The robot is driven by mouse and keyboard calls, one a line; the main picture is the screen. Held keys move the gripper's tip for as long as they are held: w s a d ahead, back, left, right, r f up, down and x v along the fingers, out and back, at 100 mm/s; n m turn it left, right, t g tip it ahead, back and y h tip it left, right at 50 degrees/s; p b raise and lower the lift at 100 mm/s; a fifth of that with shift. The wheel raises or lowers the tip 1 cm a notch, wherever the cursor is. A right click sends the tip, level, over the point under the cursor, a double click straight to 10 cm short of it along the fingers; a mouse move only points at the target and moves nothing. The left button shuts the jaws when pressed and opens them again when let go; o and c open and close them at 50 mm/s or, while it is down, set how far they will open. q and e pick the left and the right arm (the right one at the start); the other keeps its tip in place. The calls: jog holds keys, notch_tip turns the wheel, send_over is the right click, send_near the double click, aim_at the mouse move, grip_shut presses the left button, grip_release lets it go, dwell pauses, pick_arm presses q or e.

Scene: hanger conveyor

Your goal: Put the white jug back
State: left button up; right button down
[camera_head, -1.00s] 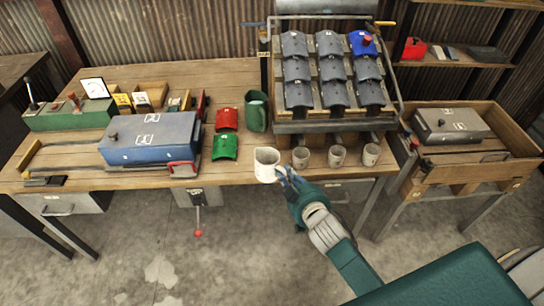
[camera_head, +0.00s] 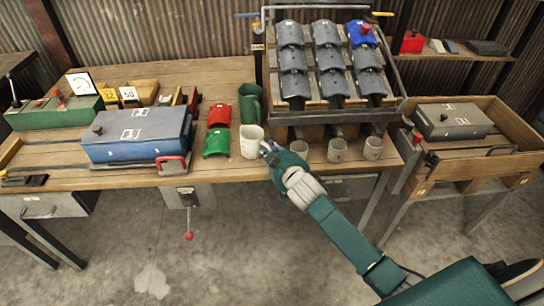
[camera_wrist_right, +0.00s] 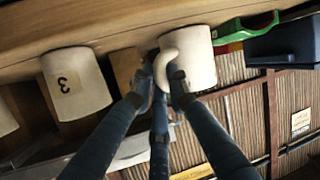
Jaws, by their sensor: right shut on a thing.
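The white jug (camera_head: 251,141) is upright over the front part of the wooden bench, right of the green curved piece (camera_head: 216,143) and in front of the green jug (camera_head: 250,104). My right gripper (camera_head: 268,149) is shut on its handle from the front right. In the right wrist view, the fingers (camera_wrist_right: 165,78) close around the handle of the white jug (camera_wrist_right: 201,52). I cannot tell whether its base touches the bench. My left gripper is not in view.
Several small cups stand to the right, including a middle cup (camera_head: 337,150) and a right one (camera_head: 373,148); one numbered 3 (camera_wrist_right: 76,84) is close to the fingers. A rack (camera_head: 393,106) stands behind them. A blue box (camera_head: 137,137) is on the left.

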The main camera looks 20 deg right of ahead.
jog(key=c, duration=1.7)
grip_release()
jog(key=shift+s, duration=0.1)
jog(key=v, duration=1.2)
jog(key=s+d+f+g, duration=0.15)
jog(key=s+f, duration=0.35)
jog(key=f, duration=0.7)
jog(key=s+f+g, duration=0.3)
jog(key=s+f, duration=0.2)
jog(key=f, duration=0.7)
jog(key=s+f+g, duration=0.2)
jog(key=s+f, duration=0.3)
jog(key=f, duration=0.7)
jog(key=s+f+g, duration=0.2)
jog(key=s+f, duration=0.4)
jog(key=s, duration=0.5)
jog(key=s+a+f+g, duration=0.1)
jog(key=s+f+g, duration=0.1)
jog(key=s+f, duration=0.4)
jog(key=s+a+f+g, duration=0.1)
jog(key=s+f, duration=0.5)
jog(key=s, duration=1.1)
jog(key=shift+a+f+g, duration=0.1)
jog(key=shift+f+g, duration=0.05)
jog(key=shift+g, duration=0.6)
